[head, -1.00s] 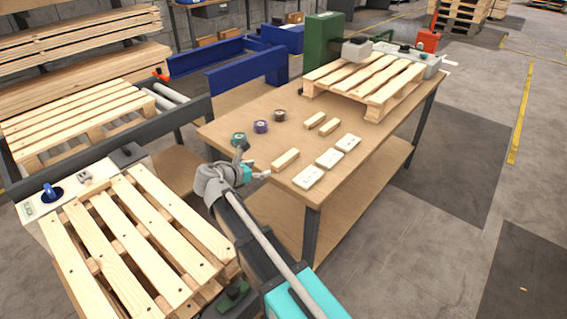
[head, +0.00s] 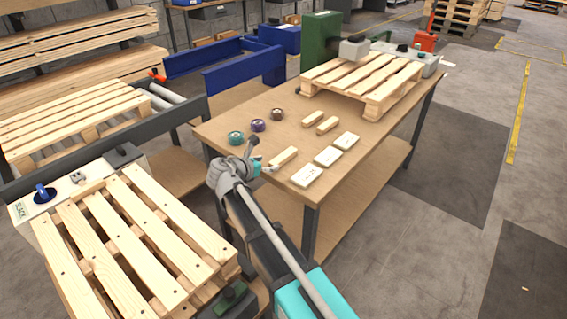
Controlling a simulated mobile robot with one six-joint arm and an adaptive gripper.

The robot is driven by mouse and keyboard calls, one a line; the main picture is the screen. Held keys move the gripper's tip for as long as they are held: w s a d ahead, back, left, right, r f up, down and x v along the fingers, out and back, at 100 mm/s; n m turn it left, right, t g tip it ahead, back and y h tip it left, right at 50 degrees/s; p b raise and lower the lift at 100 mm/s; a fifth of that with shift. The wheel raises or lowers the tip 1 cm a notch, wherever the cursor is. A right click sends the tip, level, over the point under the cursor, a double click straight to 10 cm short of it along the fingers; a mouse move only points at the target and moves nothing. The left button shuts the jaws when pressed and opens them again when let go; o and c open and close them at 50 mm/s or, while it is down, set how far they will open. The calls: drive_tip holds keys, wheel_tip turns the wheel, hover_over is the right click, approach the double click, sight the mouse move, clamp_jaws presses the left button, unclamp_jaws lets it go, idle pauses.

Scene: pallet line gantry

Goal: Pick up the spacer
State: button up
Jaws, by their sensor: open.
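Three small light-wood blocks, which look like the spacers, lie on the wooden table (head: 222,133). The nearest block (head: 283,157) lies toward the table's front edge. The other two, a left one (head: 313,118) and a right one (head: 327,125), lie side by side farther back. My gripper (head: 263,156) is open at the table's near left edge, just left of the nearest block's end. Its fingers are spread, with nothing seen between them. I cannot tell its exact height or whether it touches the block.
Three tape-like rolls, teal (head: 236,138), purple (head: 258,125) and brown (head: 277,114), lie behind my gripper. Three white labelled packs (head: 327,156) lie right of the nearest block. A pallet (head: 365,80) covers the table's far end. Another pallet (head: 135,245) stands at front left.

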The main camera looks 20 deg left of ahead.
sight(278, 159)
drive_tip(key=shift+x, duration=1.15)
drive_tip(key=shift+f, duration=0.1)
drive_tip(key=shift+b+x, duration=1.15)
drive_tip(key=shift+x, duration=1.45)
drive_tip(key=shift+w+a, duration=0.1)
drive_tip(key=shift+a, duration=0.05)
clamp_jaws()
